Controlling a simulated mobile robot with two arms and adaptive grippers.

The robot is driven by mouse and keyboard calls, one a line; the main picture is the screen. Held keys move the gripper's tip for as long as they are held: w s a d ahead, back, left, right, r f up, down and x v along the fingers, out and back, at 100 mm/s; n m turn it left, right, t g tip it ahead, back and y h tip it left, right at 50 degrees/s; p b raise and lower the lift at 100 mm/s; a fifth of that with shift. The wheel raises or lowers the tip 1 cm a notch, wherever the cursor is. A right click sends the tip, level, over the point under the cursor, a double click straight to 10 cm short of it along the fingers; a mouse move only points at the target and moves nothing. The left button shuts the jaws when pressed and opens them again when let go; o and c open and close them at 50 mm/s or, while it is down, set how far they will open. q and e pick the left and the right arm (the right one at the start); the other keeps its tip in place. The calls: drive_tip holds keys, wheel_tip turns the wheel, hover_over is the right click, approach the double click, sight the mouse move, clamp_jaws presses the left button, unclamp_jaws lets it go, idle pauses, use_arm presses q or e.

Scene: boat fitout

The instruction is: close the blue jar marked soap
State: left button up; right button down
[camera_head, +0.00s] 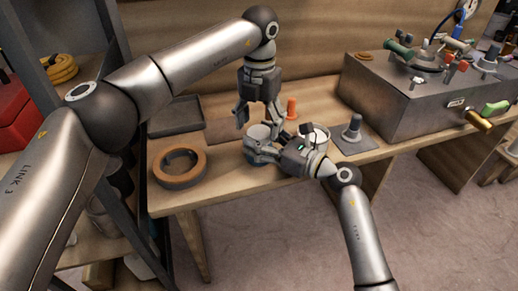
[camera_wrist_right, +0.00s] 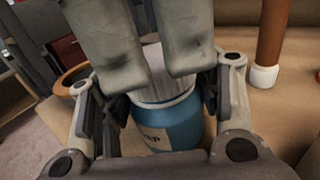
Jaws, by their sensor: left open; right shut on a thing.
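The blue jar (camera_wrist_right: 170,125) stands upright on the bench, its pale label partly hidden with only the end of the word showing. A pale grey ribbed lid (camera_wrist_right: 160,75) is at its top; I cannot tell whether it is fully seated. It also shows in the head view (camera_head: 259,131). My right gripper (camera_head: 262,152) is shut around the jar from the side. My left gripper (camera_head: 259,124) points down from above, open, with its fingers beside the lid. In the right wrist view, the left gripper's fingers (camera_wrist_right: 150,60) hide part of the lid.
A white-rimmed jar (camera_head: 319,134) stands close right of my right gripper. An orange piece (camera_head: 292,108) stands behind. A brown ring (camera_head: 180,168) and dark tray (camera_head: 176,117) lie left. A grey knobbed piece (camera_head: 352,130) and large grey box (camera_head: 425,100) stand right.

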use_arm(q)
drive_tip(key=shift+f, duration=1.05)
drive_tip(key=c, duration=1.1)
drive_tip(key=shift+o, duration=0.2)
drive_tip(key=shift+m, duration=1.6)
drive_tip(key=o, duration=1.1)
